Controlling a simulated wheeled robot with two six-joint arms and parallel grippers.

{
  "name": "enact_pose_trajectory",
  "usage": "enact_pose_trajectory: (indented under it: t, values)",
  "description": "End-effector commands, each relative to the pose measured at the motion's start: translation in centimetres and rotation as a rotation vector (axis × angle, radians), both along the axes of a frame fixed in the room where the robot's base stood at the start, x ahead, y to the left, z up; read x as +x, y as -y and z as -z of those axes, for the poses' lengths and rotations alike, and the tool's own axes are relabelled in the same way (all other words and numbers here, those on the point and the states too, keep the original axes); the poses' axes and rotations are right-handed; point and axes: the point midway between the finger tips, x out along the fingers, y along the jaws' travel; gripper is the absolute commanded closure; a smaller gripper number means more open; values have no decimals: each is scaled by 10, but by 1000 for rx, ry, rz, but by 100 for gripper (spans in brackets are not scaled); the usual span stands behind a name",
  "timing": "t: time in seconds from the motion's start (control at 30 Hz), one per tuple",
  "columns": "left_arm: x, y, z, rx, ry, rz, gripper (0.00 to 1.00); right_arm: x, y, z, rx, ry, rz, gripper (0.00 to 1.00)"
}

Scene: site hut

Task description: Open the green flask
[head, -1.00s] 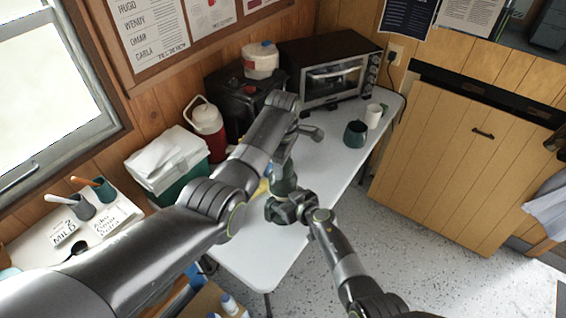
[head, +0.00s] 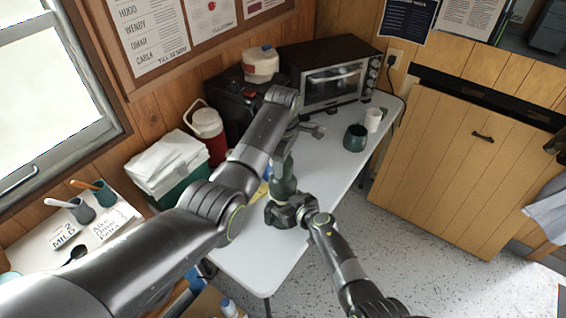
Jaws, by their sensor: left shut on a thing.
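The green flask (head: 284,184) stands upright over the near part of the white table, partly hidden by both of my grippers. My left gripper (head: 291,143) comes down over the flask from above and is shut on its top; my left arm hides much of this spot. I cannot make out a gap between lid and body. My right gripper (head: 283,212) is at the flask's lower part, coming from the right. Its fingertips are partly hidden, so I cannot tell how tightly they close.
On the white table (head: 328,186) stand a toaster oven (head: 333,84), a dark green mug (head: 355,138), a white cup (head: 373,119) and a red-and-white jug (head: 208,131). A green-and-white box (head: 180,187) is at left. The table right of the flask is clear.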

Motion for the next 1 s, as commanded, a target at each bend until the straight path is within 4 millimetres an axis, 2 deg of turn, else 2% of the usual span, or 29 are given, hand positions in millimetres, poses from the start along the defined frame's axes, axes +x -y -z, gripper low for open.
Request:
enact_pose_trajectory:
  t: [0.23,0.53,0.8,0.83,1.0]
  values:
    - [0,0,-2,0,1,0,79,0,0,1,-1,-2,0,91]
    - [1,0,-36,0,3,0,79,0,0,1,-1,-2,0,91]
    - [0,0,-40,0,0,0,79,0,0,1,-1,-2,0,91]
    - [0,0,-40,0,0,0,79,-1,0,1,-1,-2,0,26]
    - [0,0,-40,0,0,0,79,0,0,1,-1,-1,0,4]
